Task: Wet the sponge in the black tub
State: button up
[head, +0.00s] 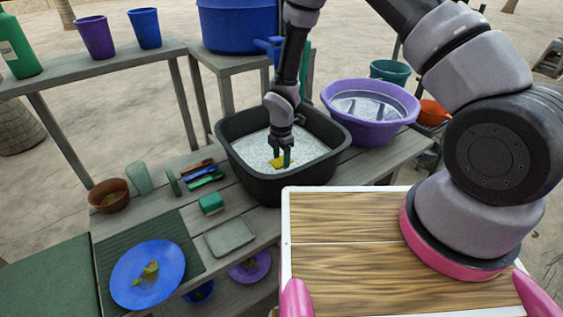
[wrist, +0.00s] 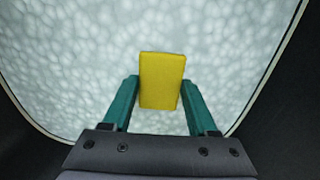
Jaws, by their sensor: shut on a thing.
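The black tub (head: 241,180) stands on the wooden bench and is filled with white foamy water (head: 257,150). My gripper (head: 282,161) reaches down into the tub. It is shut on the yellow sponge (head: 275,163), which it holds at or just above the foam; I cannot tell whether it touches. In the wrist view the yellow sponge (wrist: 161,80) sits between the green fingertips (wrist: 160,100), with foam behind it. The tub's dark wall (wrist: 285,95) shows at the right.
A purple basin (head: 405,106) with water stands right of the tub. A blue plate (head: 147,274) with food scraps, a green block (head: 211,204), a grey tray (head: 230,236), coloured utensils (head: 203,174) and a brown bowl (head: 109,195) lie to the left. Cups (head: 145,28) stand on a shelf behind.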

jog(key=shift+r, duration=0.1)
notch_tip(320, 180, up, 16)
jog(key=shift+r, duration=0.25)
dwell(0.6)
dwell(0.8)
